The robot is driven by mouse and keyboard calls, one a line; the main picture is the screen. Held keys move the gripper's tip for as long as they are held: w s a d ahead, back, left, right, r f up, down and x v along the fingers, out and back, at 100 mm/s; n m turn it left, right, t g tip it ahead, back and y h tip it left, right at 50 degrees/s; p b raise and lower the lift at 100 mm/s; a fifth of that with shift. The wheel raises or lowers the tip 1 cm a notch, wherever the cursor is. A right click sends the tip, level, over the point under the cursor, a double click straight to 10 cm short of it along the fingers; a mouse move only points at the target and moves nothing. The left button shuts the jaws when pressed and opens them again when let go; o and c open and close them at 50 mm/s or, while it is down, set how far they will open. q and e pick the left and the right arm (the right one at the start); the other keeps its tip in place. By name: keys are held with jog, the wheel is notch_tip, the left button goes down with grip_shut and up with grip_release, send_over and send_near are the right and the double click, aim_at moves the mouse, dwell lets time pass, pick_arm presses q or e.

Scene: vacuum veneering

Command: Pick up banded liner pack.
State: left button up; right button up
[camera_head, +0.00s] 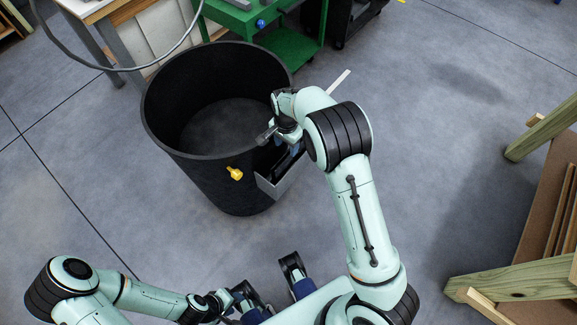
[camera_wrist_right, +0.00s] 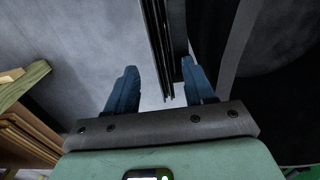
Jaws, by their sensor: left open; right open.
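A thin black upright slab, which looks like the liner pack (camera_wrist_right: 163,40), stands between the fingers of my right gripper (camera_wrist_right: 159,75) in the right wrist view. The fingers are open, and the slab is closer to the right-hand finger. In the head view the black pack (camera_head: 286,163) shows partly in a grey holder (camera_head: 284,186) on the side of a large black bin (camera_head: 221,190). My right gripper (camera_head: 292,149) is over it, largely hidden by its own arm. A band cannot be made out. My left gripper (camera_head: 270,281) is open and empty at the bottom.
A yellow piece (camera_head: 235,173) is on the bin's outer wall. A green cart (camera_head: 290,48) stands behind the bin, and a table (camera_head: 98,12) is at the upper left. A wooden rack (camera_head: 520,280) is at the right. A pale strip (camera_head: 338,83) shows behind my right arm. Floor between is clear.

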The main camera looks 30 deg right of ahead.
aim_at(288, 152)
notch_tip(288, 152, down, 4)
jog(key=shift+r, duration=0.2)
jog(key=shift+w+d+f+b, duration=0.15)
jog(key=shift+f+b, duration=0.1)
jog(key=shift+f, duration=0.65)
jog(key=shift+d+f+b, duration=0.2)
jog(key=shift+f, duration=0.65)
jog(key=shift+w+d+f+b, duration=0.15)
jog(key=shift+f+b, duration=0.1)
jog(key=shift+f, duration=0.65)
grip_shut()
